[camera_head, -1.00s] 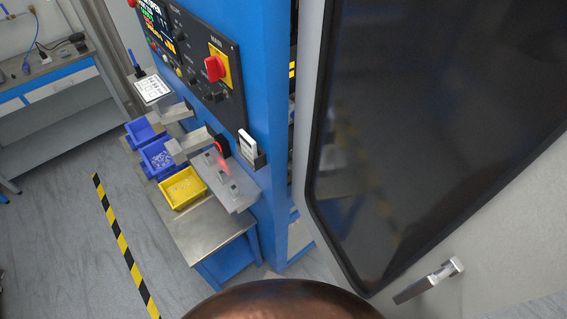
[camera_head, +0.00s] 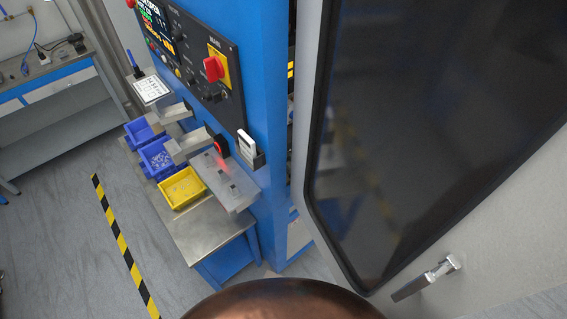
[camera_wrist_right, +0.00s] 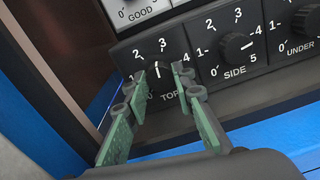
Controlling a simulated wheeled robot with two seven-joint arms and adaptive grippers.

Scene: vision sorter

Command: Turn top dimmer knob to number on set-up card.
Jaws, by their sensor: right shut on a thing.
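The TOP dimmer knob (camera_wrist_right: 158,70) is in the right wrist view, on a dark panel with a printed number scale. Its white pointer mark points up, close to the 3. The fingers of my right gripper (camera_wrist_right: 161,88), with green pads, are shut on the knob from both sides. They cover part of its scale and label. A small white card (camera_head: 247,143) stands in a holder on the blue machine in the head view, and a white sheet (camera_head: 151,89) lies farther left. I cannot read either, nor tell which is the set-up card. My left gripper is out of view.
The SIDE knob (camera_wrist_right: 236,47) and UNDER knob (camera_wrist_right: 304,18) sit right of the TOP knob. A GOOD dial panel (camera_wrist_right: 135,8) is above. In the head view, a red main switch (camera_head: 213,68), a yellow bin (camera_head: 182,188) and a large dark-windowed door (camera_head: 410,130) show.

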